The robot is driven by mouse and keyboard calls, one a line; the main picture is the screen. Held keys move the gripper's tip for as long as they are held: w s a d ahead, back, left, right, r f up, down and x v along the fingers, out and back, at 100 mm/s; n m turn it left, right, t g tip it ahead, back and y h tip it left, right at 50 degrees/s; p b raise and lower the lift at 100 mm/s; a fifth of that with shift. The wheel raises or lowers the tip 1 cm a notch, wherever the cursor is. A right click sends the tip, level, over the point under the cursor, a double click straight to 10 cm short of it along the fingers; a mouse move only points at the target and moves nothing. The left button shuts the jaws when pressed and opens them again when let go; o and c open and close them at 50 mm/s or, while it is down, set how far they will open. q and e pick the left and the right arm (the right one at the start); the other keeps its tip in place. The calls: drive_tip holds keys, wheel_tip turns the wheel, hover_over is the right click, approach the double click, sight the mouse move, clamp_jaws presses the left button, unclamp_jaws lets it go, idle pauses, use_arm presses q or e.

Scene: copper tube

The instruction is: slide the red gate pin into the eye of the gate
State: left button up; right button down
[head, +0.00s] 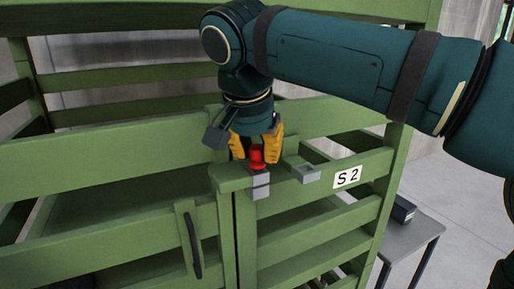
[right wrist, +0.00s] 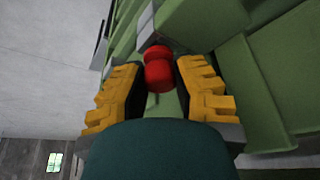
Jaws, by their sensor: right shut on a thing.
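The red gate pin (head: 257,155) is between the yellow fingers of my right gripper (head: 257,148), which points down and is shut on it. In the right wrist view the pin's red head (right wrist: 158,72) shows between the two fingers (right wrist: 160,92). The grey metal eye (head: 260,186) sits at the top corner of the green gate (head: 120,155), directly below the pin. The pin's lower end is at or just above the eye; I cannot tell whether it is inside. My left gripper is not in view.
A grey open holder (head: 306,173) is on the rail just right of the eye, beside a white S2 label (head: 347,177). A black handle (head: 193,245) is on the gate front. A grey table (head: 411,238) with a dark box (head: 403,209) stands at the right.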

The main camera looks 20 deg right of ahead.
drive_tip(key=shift+f+b, duration=0.3)
drive_tip(key=shift+f, duration=0.15)
drive_tip(key=c, duration=0.8)
unclamp_jaws()
drive_tip(key=shift+r, duration=0.1)
drive_tip(key=v, duration=1.2)
drive_tip(key=shift+s, duration=0.1)
